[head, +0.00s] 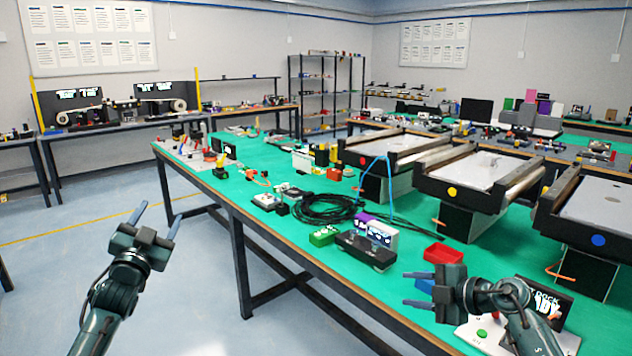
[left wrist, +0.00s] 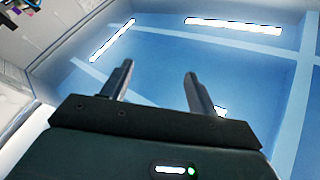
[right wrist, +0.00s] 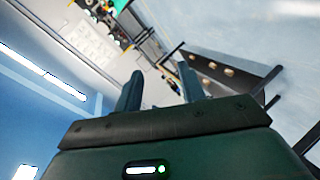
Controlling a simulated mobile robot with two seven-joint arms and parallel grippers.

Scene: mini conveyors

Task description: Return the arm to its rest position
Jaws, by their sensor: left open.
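My left gripper (head: 158,217) is raised over the floor, left of the green-topped table (head: 256,203). Its two fingers stand apart with nothing between them, as the left wrist view (left wrist: 159,75) also shows. My right gripper (head: 405,288) hovers at the table's front right, with its fingers pointing left. Its fingers are apart and empty, and the right wrist view (right wrist: 160,78) shows the same gap. Neither gripper appears to touch anything.
Near my right gripper are a red bin (head: 443,254), a dark box (head: 366,250) and a white button panel (head: 480,336). Mini conveyors (head: 470,172) stand along the table's right side. A coiled black cable (head: 325,210) lies mid-table. The floor around my left gripper is clear.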

